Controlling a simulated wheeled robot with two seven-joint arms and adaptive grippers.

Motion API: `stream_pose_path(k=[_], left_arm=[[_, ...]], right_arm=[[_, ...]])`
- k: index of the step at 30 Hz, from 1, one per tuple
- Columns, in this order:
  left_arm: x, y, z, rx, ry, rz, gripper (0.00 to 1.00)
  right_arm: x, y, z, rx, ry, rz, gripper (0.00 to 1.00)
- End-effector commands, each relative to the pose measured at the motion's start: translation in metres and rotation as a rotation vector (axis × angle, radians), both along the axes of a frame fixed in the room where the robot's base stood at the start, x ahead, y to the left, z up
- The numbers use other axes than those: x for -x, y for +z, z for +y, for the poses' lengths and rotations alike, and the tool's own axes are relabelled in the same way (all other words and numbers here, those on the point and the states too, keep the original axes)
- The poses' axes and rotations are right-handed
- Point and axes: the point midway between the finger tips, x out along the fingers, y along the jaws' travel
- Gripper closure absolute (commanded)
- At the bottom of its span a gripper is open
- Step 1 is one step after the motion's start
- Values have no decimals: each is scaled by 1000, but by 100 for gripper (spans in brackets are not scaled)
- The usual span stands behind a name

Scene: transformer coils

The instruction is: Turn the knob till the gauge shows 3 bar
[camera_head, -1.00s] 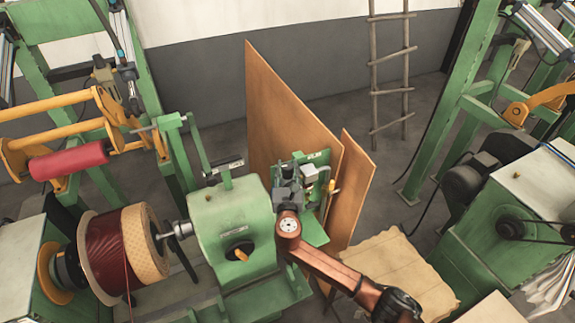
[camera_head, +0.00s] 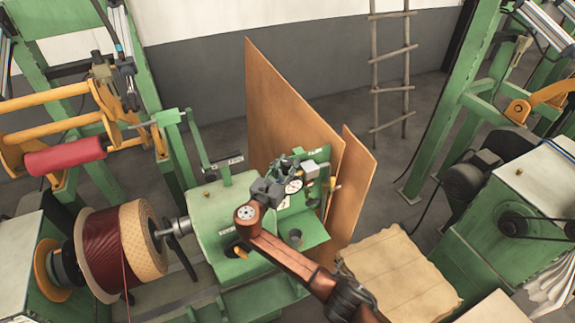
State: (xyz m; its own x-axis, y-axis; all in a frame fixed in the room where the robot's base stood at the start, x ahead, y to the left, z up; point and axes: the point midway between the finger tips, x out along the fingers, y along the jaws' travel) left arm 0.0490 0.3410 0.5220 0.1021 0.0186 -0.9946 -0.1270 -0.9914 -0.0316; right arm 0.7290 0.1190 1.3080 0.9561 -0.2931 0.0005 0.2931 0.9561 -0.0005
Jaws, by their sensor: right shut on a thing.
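The round white-faced gauge (camera_head: 293,186) is on the green panel unit beside the tall brown boards. Its face shows, but the needle and numbers are too small to read. My right gripper (camera_head: 284,170) reaches in from the left of the gauge, its dark fingers shut at the unit just above and left of the face. The knob is hidden by the fingers, which are closed around it as far as I can tell. My right arm (camera_head: 290,258) comes up from the lower right. My left gripper is out of view.
A green machine housing (camera_head: 225,205) stands close on the left, with a wound coil (camera_head: 105,250) beyond it. A green shelf (camera_head: 305,232) juts out below the gauge. Brown boards (camera_head: 280,110) stand behind. Crumpled brown paper (camera_head: 400,275) lies at the right.

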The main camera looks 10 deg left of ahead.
Motion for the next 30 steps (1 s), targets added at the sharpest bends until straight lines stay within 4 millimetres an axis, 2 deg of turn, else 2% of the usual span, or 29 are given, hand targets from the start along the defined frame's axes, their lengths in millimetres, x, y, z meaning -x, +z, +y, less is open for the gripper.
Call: stream_pose_path(k=[8,9,16,25,30], left_arm=[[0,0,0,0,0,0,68],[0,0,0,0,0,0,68],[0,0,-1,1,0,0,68],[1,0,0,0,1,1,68],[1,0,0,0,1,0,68]], right_arm=[[0,-1,1,-2,2,2,94],[0,-1,1,-2,2,2,67],[0,0,0,-1,2,1,51],[1,0,1,-1,2,1,51],[19,-1,7,-3,5,1,51]])
